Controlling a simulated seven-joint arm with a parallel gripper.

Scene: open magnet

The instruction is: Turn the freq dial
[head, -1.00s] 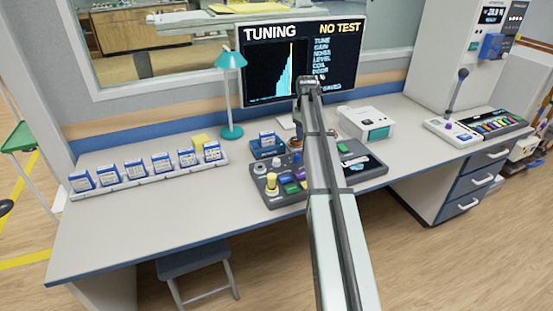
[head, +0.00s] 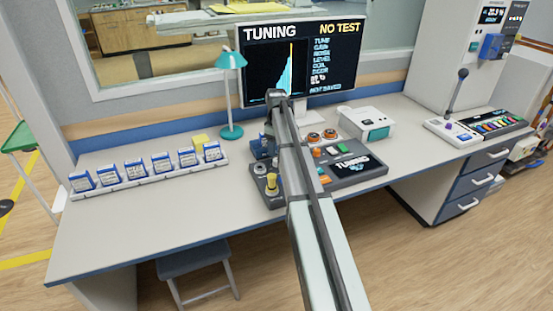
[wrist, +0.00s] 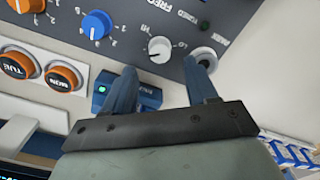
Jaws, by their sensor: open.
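The dark control panel (head: 343,181) lies on the desk, partly hidden behind my arm in the head view. In the wrist view it appears upside down, with a blue dial (wrist: 97,24), a pale grey dial (wrist: 159,48) and a round grey fitting (wrist: 205,57). My gripper (wrist: 160,68) is open and empty above the panel's edge. The pale grey dial shows between its fingertips, apparently untouched; the right fingertip overlaps the grey fitting. The monitor (head: 300,60) reads "TUNING" and "NO TEST".
Two orange buttons (wrist: 62,77) sit beside the panel. A blue box (wrist: 145,96) lies under the fingers. A teal lamp (head: 231,95) and a rack of blue cartridges (head: 150,172) are left. A white device (head: 366,122) is right.

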